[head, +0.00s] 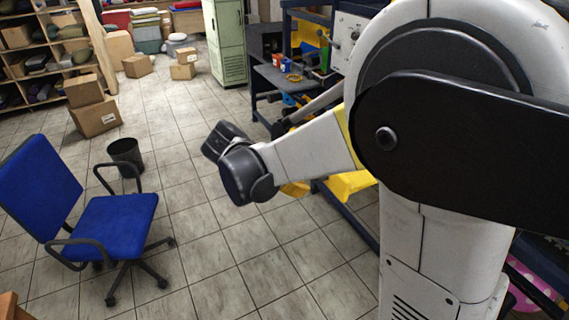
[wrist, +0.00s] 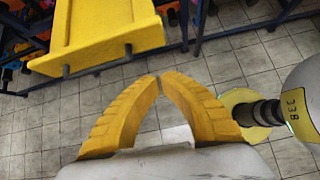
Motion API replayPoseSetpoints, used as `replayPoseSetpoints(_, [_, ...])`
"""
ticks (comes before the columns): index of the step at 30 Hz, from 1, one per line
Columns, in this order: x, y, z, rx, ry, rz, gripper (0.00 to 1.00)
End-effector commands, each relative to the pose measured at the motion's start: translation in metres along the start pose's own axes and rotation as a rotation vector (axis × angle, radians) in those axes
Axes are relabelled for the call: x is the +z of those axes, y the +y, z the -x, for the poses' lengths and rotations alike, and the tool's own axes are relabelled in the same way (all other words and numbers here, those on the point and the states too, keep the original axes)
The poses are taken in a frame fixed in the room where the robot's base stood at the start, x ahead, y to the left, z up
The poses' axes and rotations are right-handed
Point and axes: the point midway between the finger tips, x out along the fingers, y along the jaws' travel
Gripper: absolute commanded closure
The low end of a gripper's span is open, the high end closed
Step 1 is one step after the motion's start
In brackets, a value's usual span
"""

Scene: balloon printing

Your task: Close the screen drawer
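A yellow drawer (wrist: 100,30) fills the upper left of the wrist view. It juts out over the floor from a dark blue frame, and a dark bar handle (wrist: 97,62) runs along its near side. In the head view, a yellow drawer panel (head: 352,184) shows low on the blue rack, partly hidden by my arm. My gripper (wrist: 159,77) has two yellow curved fingers whose tips meet, with nothing seen between them. In the wrist view the tips lie just below and right of the drawer, apparently apart from it.
A blue rack (head: 345,217) stands beside my arm. A blue office chair (head: 110,225) is at left, with a black bin (head: 126,155) behind it. Cardboard boxes (head: 95,118) and a green cabinet (head: 226,45) stand further back. The tiled floor between chair and rack is clear.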

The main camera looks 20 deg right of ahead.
Motion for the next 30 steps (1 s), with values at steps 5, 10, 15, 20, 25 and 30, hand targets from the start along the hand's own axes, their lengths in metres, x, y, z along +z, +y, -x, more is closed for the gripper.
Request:
replayPoseSetpoints(5, [0.001,0.005,-0.004,-0.023,-0.040,0.070,1.00])
replayPoseSetpoints(10, [0.001,0.005,-0.027,-0.023,-0.040,0.070,1.00])
replayPoseSetpoints(15, [0.002,0.004,-0.063,-0.024,-0.039,0.069,1.00])
replayPoseSetpoints(20, [0.003,0.003,-0.098,-0.024,-0.038,0.067,1.00])
replayPoseSetpoints(25, [0.020,0.003,-0.117,-0.023,-0.038,0.067,1.00])
replayPoseSetpoints(30, [0.031,0.004,-0.127,-0.022,-0.038,0.068,1.00])
